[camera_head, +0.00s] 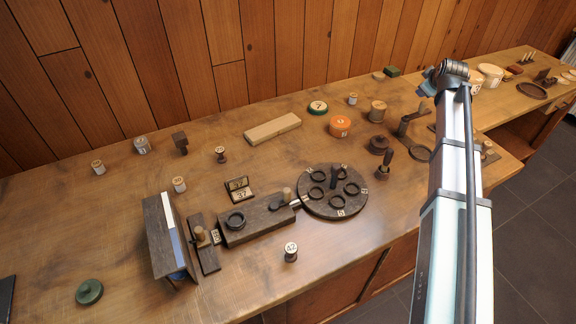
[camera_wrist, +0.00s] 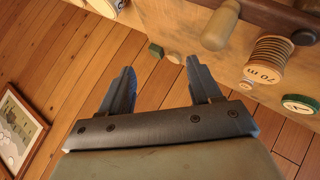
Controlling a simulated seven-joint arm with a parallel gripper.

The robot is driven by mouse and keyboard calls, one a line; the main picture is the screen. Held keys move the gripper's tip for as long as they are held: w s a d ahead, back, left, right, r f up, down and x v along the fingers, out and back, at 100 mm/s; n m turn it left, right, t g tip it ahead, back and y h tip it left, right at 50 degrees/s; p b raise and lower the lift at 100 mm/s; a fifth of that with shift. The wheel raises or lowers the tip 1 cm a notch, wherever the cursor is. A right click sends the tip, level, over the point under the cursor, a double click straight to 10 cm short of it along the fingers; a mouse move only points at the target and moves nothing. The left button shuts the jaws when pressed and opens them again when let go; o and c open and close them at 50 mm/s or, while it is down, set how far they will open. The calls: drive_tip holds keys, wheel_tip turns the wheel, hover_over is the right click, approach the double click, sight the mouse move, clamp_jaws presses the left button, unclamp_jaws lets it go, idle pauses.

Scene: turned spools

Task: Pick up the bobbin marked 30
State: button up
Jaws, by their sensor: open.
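Several small pale bobbins with numbers on top stand on the wooden bench. One at the far left (camera_head: 98,167) seems to read 30, but the print is too small to be sure. A similar one nearer the middle (camera_head: 180,184) has a number I cannot read surely. A dark-bodied bobbin marked 42 (camera_head: 291,251) stands near the front edge. My gripper (camera_wrist: 160,68) is open and empty, its two fingers apart in the wrist view. In the head view my arm reaches up at the right, far from these left-hand bobbins.
A dark block fixture (camera_head: 257,222) and a round dark plate with rings (camera_head: 347,211) fill the bench middle. An upright board stand (camera_head: 157,240) is at left. A wooden bar (camera_head: 272,129) lies farther back. A thread-wound spool (camera_wrist: 269,60) shows in the wrist view.

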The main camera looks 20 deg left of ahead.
drive_tip(key=s+a+n+g+y, duration=0.1)
drive_tip(key=s+a, duration=0.3)
drive_tip(key=a, duration=0.7)
drive_tip(key=s+a+g+y, duration=0.1)
drive_tip(key=s+a, duration=0.3)
drive_tip(key=a, duration=0.6)
drive_tip(key=n+g+y, duration=0.1)
drive_tip(key=n+g, duration=0.3)
drive_tip(key=g, duration=0.4)
approach(177, 180)
drive_tip(key=shift+y, duration=0.3)
drive_tip(key=x, duration=0.5)
drive_tip(key=shift+s+d, duration=0.1)
drive_tip(key=shift+s, duration=0.25)
drive_tip(key=shift+w+d+x, duration=0.15)
drive_tip(key=shift+x, duration=1.2)
drive_tip(key=shift+w+d+x, duration=0.1)
drive_tip(key=shift+w+x, duration=0.1)
drive_tip(key=shift+x, duration=1.1)
drive_tip(key=c, duration=1.1)
